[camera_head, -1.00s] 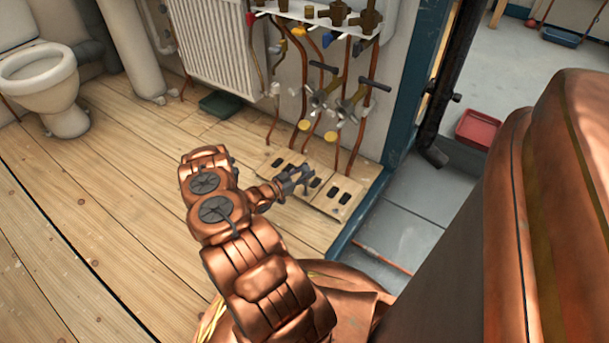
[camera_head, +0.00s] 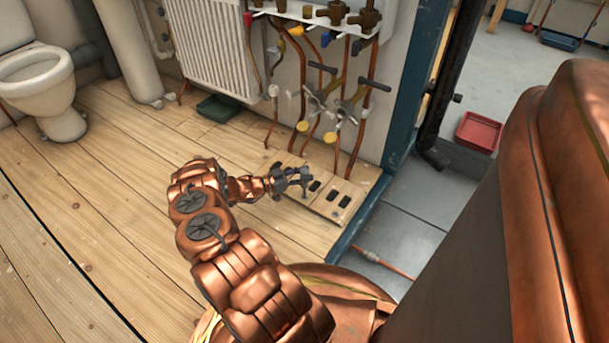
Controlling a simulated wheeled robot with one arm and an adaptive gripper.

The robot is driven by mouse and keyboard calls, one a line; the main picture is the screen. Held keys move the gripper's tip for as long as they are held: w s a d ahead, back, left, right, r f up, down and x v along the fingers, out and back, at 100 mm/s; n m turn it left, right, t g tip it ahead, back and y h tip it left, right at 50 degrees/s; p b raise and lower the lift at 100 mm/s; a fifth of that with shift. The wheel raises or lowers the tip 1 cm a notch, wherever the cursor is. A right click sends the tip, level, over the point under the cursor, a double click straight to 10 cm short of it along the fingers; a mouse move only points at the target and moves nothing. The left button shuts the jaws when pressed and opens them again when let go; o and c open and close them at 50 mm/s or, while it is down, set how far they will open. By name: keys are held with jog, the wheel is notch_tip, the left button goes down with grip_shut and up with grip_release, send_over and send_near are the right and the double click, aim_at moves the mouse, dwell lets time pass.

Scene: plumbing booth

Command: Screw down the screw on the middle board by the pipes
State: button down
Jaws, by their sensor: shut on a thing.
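Light wooden boards with dark oblong slots lie on the floor at the foot of the pipes; the right-hand board (camera_head: 333,206) shows most clearly. My gripper (camera_head: 304,178) is low over the left and middle part of these boards and covers part of them. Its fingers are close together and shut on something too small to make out. The screw cannot be told apart in this view. Copper pipes (camera_head: 359,147) with yellow-capped valves rise just behind the boards.
A white radiator (camera_head: 208,48) and a manifold shelf (camera_head: 312,12) hang on the wall behind. A green tray (camera_head: 219,107) lies on the floor under the radiator. A blue door frame (camera_head: 404,105) stands at the right.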

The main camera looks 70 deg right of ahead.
jog(key=shift+r+p, duration=0.15)
jog(key=shift+p, duration=0.3)
jog(key=shift+n+t+h+p, duration=0.5)
jog(key=shift+t+h+p, duration=0.15)
jog(key=shift+p, duration=0.35)
jog(key=shift+r+p, duration=1.3)
jog(key=shift+r, duration=2.6)
